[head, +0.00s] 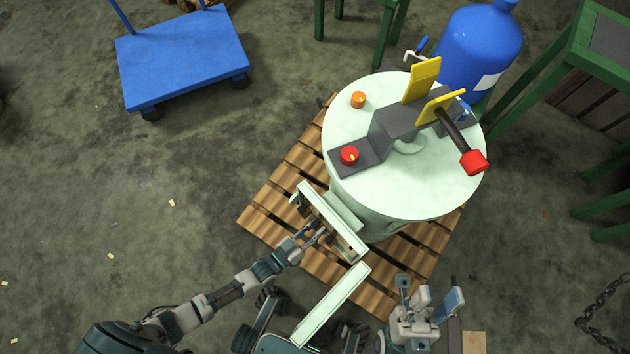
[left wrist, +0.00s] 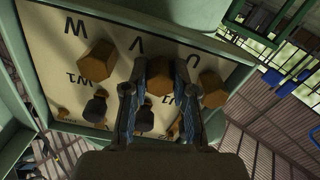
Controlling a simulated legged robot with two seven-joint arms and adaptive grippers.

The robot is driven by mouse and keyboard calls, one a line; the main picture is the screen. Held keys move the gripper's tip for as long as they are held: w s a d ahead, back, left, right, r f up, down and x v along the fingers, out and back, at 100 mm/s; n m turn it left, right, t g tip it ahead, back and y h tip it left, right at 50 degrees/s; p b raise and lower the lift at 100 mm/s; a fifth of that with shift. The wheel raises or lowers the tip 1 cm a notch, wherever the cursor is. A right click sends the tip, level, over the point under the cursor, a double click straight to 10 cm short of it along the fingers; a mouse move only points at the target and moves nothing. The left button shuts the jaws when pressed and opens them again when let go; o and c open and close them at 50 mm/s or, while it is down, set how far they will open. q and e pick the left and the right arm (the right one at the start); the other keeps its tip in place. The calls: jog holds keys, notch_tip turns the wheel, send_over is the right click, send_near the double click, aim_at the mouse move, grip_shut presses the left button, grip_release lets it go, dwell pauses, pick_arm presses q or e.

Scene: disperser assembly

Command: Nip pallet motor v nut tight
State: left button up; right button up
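The pale green motor (head: 395,180) stands on the wooden pallet (head: 262,212). Its open terminal box (head: 335,220) faces my left arm. In the left wrist view the cream terminal plate (left wrist: 55,50) bears the upside-down letters W, V and U. A bronze hex V nut (left wrist: 160,76) sits below the V, between the fingertips of my left gripper (left wrist: 161,80). Both fingertips appear to touch its sides. The same gripper reaches the box in the head view (head: 318,236). The W nut (left wrist: 97,62) and U nut (left wrist: 213,89) stand to either side.
Darker fittings (left wrist: 95,106) sit lower on the terminal plate, close to my left fingers. The box walls surround the plate. A blue cart (head: 180,55), a blue bottle (head: 480,45) and a green-framed table (head: 575,60) stand behind. The floor at left is mostly clear.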

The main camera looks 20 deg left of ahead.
pick_arm(q)
grip_shut()
